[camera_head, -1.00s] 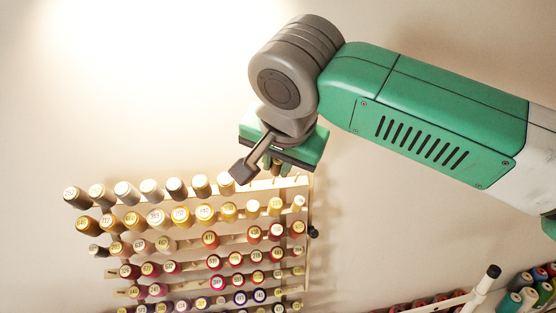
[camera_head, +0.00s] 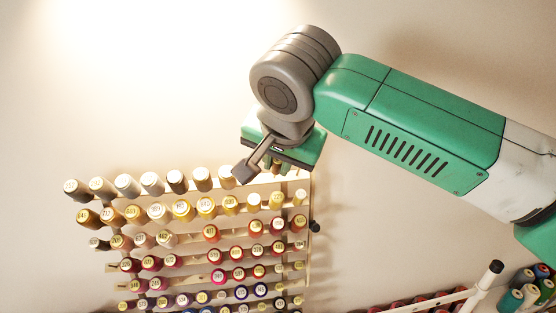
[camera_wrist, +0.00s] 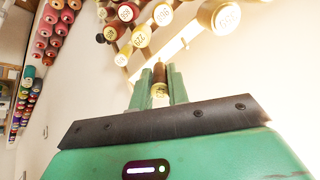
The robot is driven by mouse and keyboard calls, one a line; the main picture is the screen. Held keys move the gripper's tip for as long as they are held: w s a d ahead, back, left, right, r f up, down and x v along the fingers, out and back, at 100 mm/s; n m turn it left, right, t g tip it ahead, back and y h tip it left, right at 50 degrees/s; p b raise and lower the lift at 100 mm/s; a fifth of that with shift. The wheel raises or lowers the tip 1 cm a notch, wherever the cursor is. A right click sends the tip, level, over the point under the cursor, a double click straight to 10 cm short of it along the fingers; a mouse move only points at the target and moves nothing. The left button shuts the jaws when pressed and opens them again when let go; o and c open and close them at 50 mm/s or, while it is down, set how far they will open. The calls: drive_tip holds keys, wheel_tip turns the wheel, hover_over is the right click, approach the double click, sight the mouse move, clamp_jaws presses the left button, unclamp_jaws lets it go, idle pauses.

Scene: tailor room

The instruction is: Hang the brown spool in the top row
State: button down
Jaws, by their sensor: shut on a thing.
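My gripper (camera_wrist: 160,87) is shut on the brown spool (camera_wrist: 159,74), which stands between the two green fingers in the wrist view. The spool's gold-coloured end faces the camera. In the head view my gripper (camera_head: 279,167) is at the top right of the thread rack (camera_head: 262,187), by the right end of its top row. The spool is mostly hidden there behind the gripper body and a grey bracket. I cannot tell whether the spool touches a peg.
The top row holds several spools, ending with a brownish one (camera_head: 224,178) just left of my gripper. Another rack with green and red spools (camera_head: 512,299) is at the lower right. The wall above the rack is bare.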

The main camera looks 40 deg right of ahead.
drive_tip(key=shift+w+f, duration=0.1)
drive_tip(key=shift+f, duration=0.05)
drive_tip(key=shift+b+x, duration=0.3)
drive_tip(key=shift+x, duration=0.6)
drive_tip(key=c, duration=1.3)
unclamp_jaws()
drive_tip(key=shift+d, duration=0.1)
drive_tip(key=b+v, duration=0.1)
drive_tip(key=v, duration=0.6)
drive_tip(key=shift+s+r, duration=0.25)
drive_tip(key=shift+r, duration=0.05)
